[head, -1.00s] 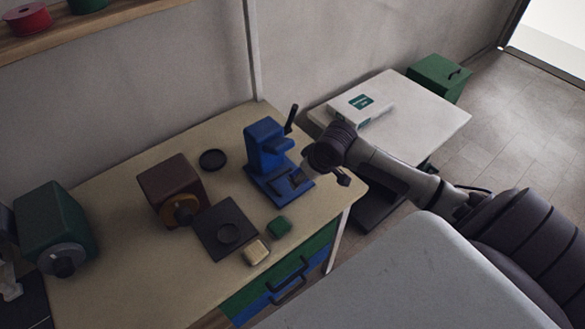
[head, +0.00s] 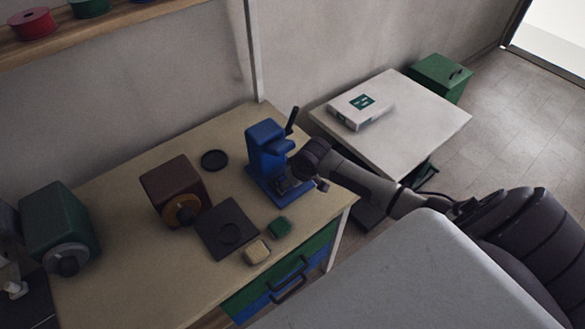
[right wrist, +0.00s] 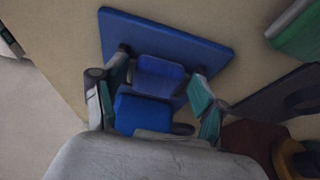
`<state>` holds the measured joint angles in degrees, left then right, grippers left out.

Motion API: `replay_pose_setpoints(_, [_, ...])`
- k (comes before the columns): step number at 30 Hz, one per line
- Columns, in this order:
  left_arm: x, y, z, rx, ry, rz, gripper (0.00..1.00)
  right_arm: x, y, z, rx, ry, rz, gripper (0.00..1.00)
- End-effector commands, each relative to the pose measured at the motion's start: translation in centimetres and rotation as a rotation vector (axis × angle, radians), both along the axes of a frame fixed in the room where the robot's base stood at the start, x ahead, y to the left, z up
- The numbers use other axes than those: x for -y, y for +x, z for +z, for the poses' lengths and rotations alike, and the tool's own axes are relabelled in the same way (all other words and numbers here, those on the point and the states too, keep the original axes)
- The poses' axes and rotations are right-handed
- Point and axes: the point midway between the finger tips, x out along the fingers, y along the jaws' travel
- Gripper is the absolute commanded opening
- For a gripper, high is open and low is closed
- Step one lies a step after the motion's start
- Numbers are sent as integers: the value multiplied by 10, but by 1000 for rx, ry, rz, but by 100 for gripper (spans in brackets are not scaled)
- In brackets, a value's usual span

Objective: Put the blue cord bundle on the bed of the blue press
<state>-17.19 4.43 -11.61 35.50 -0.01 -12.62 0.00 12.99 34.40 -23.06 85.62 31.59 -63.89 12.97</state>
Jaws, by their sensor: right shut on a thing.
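The blue press (head: 266,150) stands near the right end of the workbench, its lever sticking up. Its flat blue base also shows in the right wrist view (right wrist: 190,43). My right gripper (head: 300,183) is at the front of the press, low over its bed. In the right wrist view my right gripper (right wrist: 160,68) is shut on a blue piece between its fingertips, which looks like the blue cord bundle (right wrist: 159,76). The base lies just beyond it; I cannot tell whether they touch. More blue nearer the camera is hard to identify. My left gripper is out of view.
A dark square plate (head: 226,232), a brown box-shaped device (head: 174,188) and a black round dish (head: 214,160) are to the left. A white side table (head: 425,118) stands right.

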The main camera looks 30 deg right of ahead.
Motion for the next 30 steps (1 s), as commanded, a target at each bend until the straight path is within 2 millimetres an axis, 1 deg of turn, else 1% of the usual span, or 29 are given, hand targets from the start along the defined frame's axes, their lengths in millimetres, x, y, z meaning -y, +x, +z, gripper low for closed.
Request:
replay_pose_setpoints(2, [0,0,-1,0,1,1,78,0,0,-3,-1,0,0,48])
replay_pose_setpoints(3, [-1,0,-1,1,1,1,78,0,0,-3,-1,0,0,75])
replay_pose_setpoints(7, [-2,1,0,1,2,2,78,0,0,-3,-1,0,0,97])
replay_pose_setpoints(16, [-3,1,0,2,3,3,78,0,0,-2,-1,0,0,97])
replay_pose_setpoints(20, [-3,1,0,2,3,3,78,0,-1,4,1,0,1,97])
replay_pose_setpoints(23, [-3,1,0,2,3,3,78,1,-6,16,2,-2,1,97])
replay_pose_setpoints(30, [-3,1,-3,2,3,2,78,3,-26,64,2,-3,3,97])
